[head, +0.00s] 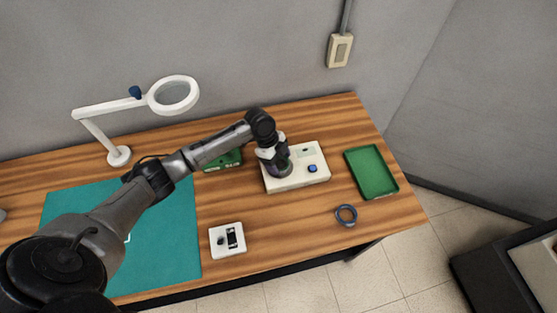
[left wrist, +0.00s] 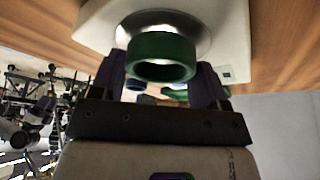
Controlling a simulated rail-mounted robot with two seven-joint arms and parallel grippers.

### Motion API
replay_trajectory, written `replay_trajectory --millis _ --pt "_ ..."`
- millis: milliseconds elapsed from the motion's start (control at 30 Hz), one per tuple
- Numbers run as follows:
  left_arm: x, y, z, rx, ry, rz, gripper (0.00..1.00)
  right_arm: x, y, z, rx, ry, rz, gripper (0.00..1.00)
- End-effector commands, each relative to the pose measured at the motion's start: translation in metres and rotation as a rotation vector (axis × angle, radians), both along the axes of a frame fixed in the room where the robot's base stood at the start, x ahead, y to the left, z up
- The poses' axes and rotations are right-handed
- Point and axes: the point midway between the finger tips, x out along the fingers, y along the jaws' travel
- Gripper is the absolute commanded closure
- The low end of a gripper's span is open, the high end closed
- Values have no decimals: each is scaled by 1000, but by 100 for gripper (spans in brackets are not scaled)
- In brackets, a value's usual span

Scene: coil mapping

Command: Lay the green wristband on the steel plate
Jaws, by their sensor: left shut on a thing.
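The green wristband (left wrist: 162,57) is a thick ring between the two fingers of my left gripper (left wrist: 165,82), which is shut on it. The round steel plate (left wrist: 165,18) is set in a white tester box and lies right by the ring in the left wrist view; I cannot tell whether they touch. In the head view my left gripper (head: 276,164) is over the left part of the white tester box (head: 312,179) and hides most of the plate. The wristband is not clear there. My right gripper is not in view.
A green tray (head: 371,171) is right of the tester. A small white device (head: 227,240), a teal mat (head: 170,240) and a magnifier lamp (head: 119,155) stand to the left. A green board (head: 224,161) lies behind my arm.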

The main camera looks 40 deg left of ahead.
Motion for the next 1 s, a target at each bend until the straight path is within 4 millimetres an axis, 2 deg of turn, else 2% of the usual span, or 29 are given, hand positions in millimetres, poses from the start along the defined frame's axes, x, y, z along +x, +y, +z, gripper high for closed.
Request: replay_trajectory --millis 467,500,700,733,1000 --pt "0 0 -7 0 1 0 54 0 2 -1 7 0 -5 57" --pt "0 0 -6 0 0 -1 27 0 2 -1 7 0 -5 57" --pt "0 0 -7 0 1 0 8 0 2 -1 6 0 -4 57" --pt "0 0 -6 0 1 0 5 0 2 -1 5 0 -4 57" --pt "0 0 -4 0 0 -1 5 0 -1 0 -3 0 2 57"
